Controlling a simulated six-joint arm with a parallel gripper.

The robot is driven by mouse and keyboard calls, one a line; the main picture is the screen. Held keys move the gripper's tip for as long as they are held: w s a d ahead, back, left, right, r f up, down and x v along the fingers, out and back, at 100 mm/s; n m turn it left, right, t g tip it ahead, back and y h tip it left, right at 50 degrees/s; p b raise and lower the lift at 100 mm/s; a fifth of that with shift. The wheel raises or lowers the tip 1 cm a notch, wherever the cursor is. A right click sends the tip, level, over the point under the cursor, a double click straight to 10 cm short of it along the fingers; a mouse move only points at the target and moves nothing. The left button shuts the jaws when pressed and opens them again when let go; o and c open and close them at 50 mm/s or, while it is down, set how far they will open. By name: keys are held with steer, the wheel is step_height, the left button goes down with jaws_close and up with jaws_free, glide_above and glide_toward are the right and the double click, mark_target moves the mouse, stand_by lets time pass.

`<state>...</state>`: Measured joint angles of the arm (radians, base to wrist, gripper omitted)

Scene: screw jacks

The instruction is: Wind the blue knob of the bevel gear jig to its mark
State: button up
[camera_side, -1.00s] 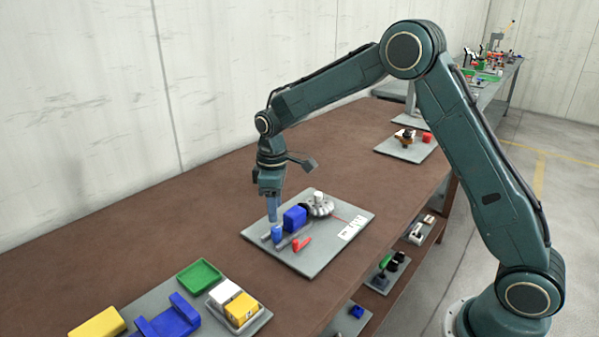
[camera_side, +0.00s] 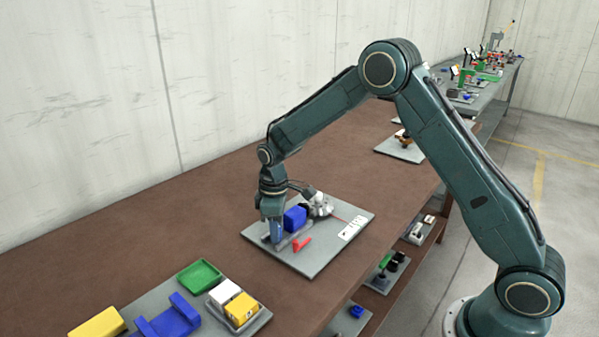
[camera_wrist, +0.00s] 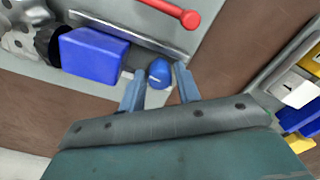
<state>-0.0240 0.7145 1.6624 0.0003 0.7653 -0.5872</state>
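The bevel gear jig is a grey plate (camera_side: 318,262) with a blue block (camera_side: 295,218), grey gears (camera_side: 319,206) and a red handle-shaped part (camera_side: 302,244). In the wrist view, the blue knob (camera_wrist: 159,72) is a rounded cap with a pale line on it, at the end of the shaft beside the blue block (camera_wrist: 94,54). My gripper (camera_wrist: 160,84) is open, with one finger on each side of the knob and narrow gaps showing. In the side view my fingers (camera_side: 277,236) are low over the plate and mostly hide the knob.
The red part (camera_wrist: 188,18) lies close to the knob. A white label (camera_side: 352,229) is on the plate's right side. A green tray (camera_side: 199,276) and blue, white and yellow blocks are at the front left. Another jig (camera_side: 401,148) stands behind; brown table between is clear.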

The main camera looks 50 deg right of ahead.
steer(key=c, duration=0.6)
steer(key=shift+m, duration=0.4)
steer(key=m, duration=0.8)
stand_by(0.4)
steer(key=o, duration=1)
